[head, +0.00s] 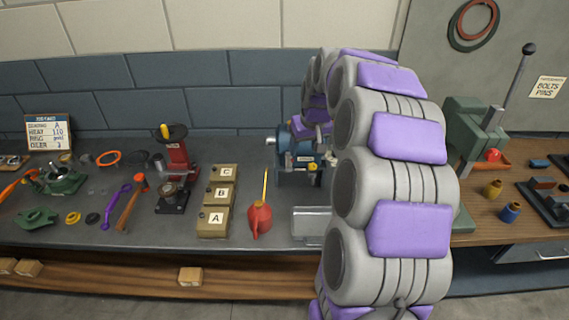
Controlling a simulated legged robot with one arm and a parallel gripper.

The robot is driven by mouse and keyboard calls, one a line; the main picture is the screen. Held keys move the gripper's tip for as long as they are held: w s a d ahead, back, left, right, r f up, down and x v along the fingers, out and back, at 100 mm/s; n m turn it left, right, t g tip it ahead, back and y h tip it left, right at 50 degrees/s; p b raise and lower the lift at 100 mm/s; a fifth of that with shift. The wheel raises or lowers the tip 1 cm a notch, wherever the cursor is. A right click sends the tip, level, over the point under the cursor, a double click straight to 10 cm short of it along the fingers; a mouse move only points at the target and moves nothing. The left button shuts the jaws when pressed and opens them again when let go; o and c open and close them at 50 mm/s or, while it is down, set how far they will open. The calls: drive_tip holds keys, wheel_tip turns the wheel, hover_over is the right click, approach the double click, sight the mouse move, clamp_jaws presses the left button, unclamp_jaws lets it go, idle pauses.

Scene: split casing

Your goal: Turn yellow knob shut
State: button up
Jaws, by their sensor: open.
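A small upright yellow knob (165,131) shows on the dark round top of a red device (178,158) at the left of the bench. Its exact turn angle is too small to tell. A blue casing (297,177) with metal fittings stands mid-bench. My thick grey and purple arm rises at the right and curves over toward this casing. My gripper (322,142) is at the arm's far end by the casing, right of the yellow knob and well apart from it. It is open, but its fingers are small and partly hidden by my arm. I cannot tell whether it touches the casing.
Loose tools, including a hammer (131,204), lie at left. A green lever press (474,130) stands right, partly behind my arm.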

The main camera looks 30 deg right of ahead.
drive_tip(key=s+a+n+g, duration=0.1)
drive_tip(key=s+a, duration=0.3)
drive_tip(key=a, duration=0.5)
drive_tip(key=shift+s+a+r+y, duration=0.25)
drive_tip(key=shift+s+r+y, duration=0.1)
drive_tip(key=shift+r+y, duration=0.1)
